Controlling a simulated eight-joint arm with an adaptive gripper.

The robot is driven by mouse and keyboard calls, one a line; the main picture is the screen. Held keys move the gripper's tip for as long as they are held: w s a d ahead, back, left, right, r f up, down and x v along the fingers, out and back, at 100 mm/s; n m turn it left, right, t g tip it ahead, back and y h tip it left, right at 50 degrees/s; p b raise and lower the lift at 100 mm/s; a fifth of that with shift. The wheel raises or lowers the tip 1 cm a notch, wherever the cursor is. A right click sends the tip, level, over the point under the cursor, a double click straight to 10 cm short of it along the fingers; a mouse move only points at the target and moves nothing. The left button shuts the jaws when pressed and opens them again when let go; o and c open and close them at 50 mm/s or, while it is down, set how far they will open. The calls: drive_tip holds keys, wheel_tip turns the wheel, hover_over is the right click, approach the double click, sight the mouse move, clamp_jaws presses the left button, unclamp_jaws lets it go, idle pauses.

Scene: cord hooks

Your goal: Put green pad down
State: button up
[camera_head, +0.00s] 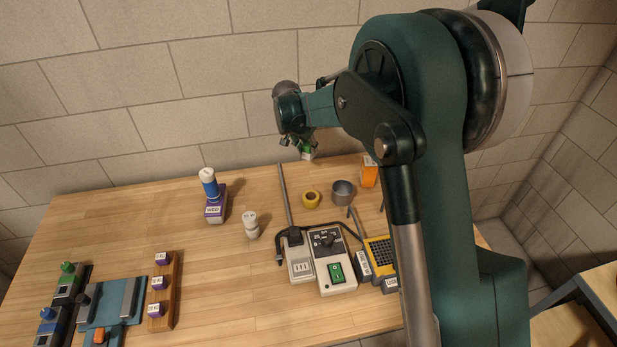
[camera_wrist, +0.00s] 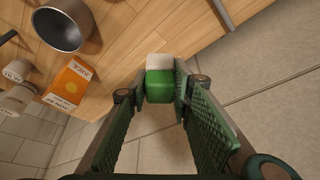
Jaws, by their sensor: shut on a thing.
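The green pad (camera_wrist: 160,84) is a small block with a green body and a white end. My gripper (camera_wrist: 161,88) is shut on it, with one finger on each side in the wrist view. In the head view the green pad (camera_head: 308,153) shows just below my gripper (camera_head: 303,146), above the back part of the wooden table (camera_head: 130,215).
A grey cup (camera_head: 343,192), an orange juice box (camera_head: 369,171) and a yellow tape roll (camera_head: 311,199) stand near the back. A white bottle (camera_head: 251,226) and a purple box with a blue-and-white bottle (camera_head: 214,212) stand left. Devices with a cord (camera_head: 333,268) lie in front.

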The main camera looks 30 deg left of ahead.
idle(0.3)
drive_tip(key=shift+f, duration=3.15)
drive_tip(key=shift+f, duration=0.1)
drive_tip(key=shift+f, duration=1.75)
drive_tip(key=shift+f, duration=0.15)
drive_tip(key=o, duration=0.5)
drive_tip(key=shift+f+b, duration=0.1)
drive_tip(key=shift+b, duration=0.25)
drive_tip(key=shift+c, duration=0.2)
drive_tip(key=o, duration=0.4)
drive_tip(key=shift+o, duration=0.2)
drive_tip(key=shift+r, duration=0.2)
